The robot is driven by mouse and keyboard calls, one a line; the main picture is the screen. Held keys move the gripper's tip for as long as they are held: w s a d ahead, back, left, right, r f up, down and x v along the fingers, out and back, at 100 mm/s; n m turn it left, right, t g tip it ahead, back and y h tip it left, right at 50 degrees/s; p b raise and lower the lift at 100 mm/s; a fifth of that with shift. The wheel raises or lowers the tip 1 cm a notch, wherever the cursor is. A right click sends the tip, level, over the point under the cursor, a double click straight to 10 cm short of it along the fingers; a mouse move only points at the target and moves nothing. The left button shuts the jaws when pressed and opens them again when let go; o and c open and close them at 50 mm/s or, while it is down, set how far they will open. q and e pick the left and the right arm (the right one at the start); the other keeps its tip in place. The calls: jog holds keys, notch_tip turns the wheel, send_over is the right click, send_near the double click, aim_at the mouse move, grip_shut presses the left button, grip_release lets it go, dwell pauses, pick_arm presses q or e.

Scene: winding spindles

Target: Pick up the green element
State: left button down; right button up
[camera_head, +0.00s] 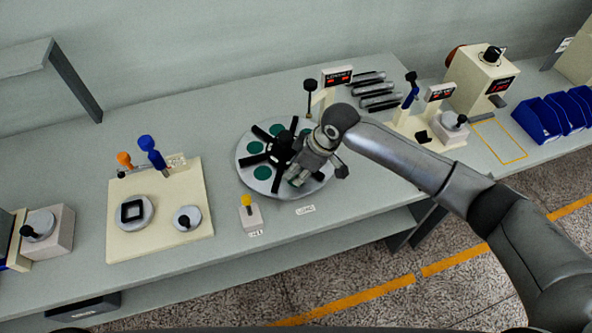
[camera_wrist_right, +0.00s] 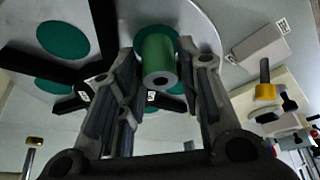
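The green element (camera_wrist_right: 158,58) is a short green cylinder with a dark hole in its end, on a green spot of the round grey turntable (camera_head: 244,173). In the right wrist view it sits between the two fingers of my right gripper (camera_wrist_right: 168,62). The fingers are apart, with a visible gap on the right side; on the left I cannot tell whether there is contact. In the head view my right gripper (camera_head: 298,174) points down at the turntable's front right and largely hides the element. My left gripper is not in view.
The turntable has black radial arms (camera_head: 258,159) and several green spots (camera_head: 262,173). A small block with a yellow button (camera_head: 249,214) stands in front. A cream panel with knobs (camera_head: 160,235) is left; dark cylinders (camera_head: 370,90) and blue bins (camera_head: 538,120) are right.

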jog(key=shift+a+f, duration=0.1)
jog(key=shift+f, duration=0.05)
jog(key=c, duration=0.6)
